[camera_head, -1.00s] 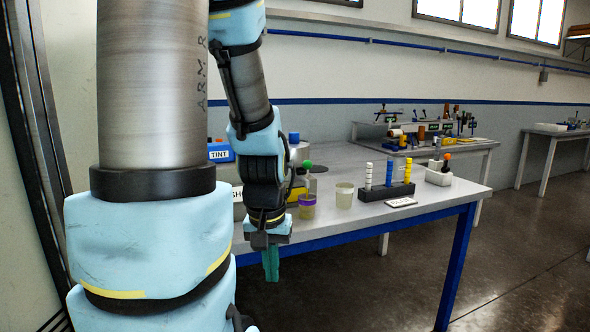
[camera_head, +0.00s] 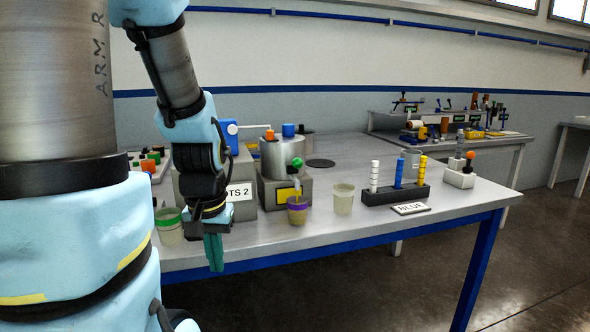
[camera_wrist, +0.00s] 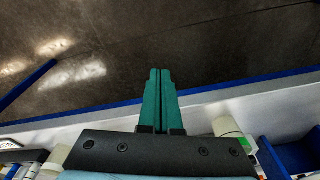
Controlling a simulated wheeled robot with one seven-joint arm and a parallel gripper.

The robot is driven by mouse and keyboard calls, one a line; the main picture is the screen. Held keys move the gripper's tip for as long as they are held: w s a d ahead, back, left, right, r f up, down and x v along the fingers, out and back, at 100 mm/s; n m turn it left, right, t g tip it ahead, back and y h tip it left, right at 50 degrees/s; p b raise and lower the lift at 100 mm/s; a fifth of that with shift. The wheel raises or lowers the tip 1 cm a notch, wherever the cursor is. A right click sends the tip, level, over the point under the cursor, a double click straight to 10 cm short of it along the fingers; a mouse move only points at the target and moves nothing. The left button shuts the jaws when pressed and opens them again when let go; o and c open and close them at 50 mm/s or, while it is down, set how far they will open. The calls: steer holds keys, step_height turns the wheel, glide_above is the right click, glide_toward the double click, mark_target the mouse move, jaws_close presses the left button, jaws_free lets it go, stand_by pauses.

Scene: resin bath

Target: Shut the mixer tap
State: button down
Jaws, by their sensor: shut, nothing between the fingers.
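The mixer is a silver pot (camera_head: 283,158) on a grey base with a yellow label, standing on the bench. Its tap has a green ball knob (camera_head: 297,162) on the front of the mixer. A thin yellowish stream seems to run below it into a purple-banded cup (camera_head: 298,211); this is small and hard to tell. My gripper (camera_head: 214,262) hangs at the bench's front edge, left of the tap and clear of it, pointing down. In the wrist view its teal fingers (camera_wrist: 158,90) are together and hold nothing. The tap is not seen there.
A green-banded cup (camera_head: 168,228) stands left of my gripper. A grey box (camera_head: 190,186) is behind my gripper. Open floor lies in front.

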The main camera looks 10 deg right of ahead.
steer(key=w+d+r+m+t, duration=0.3)
steer(key=d+m, duration=0.3)
steer(key=m, duration=0.5)
steer(key=w+d+r+m+t, duration=0.3)
steer(key=d+r+m, duration=0.2)
steer(key=m, duration=0.7)
steer(key=w+d+r+m+t, duration=0.3)
steer(key=d+r+m+t, duration=0.1)
steer(key=d+m, duration=0.5)
steer(key=m, duration=0.2)
steer(key=shift+w+d+r+m+y+b, duration=0.15)
steer(key=shift+d+r+m+y+b, duration=0.1)
steer(key=shift+m+y+b, duration=0.15)
steer(key=shift+f, duration=0.1)
steer(key=p, duration=0.2)
glide_toward(295, 166)
steer(key=s+f+x, duration=0.1)
steer(key=x, duration=0.6)
steer(key=shift+w+d+f, duration=0.25)
steer(key=shift+d+f, duration=0.1)
steer(key=shift+f, duration=0.05)
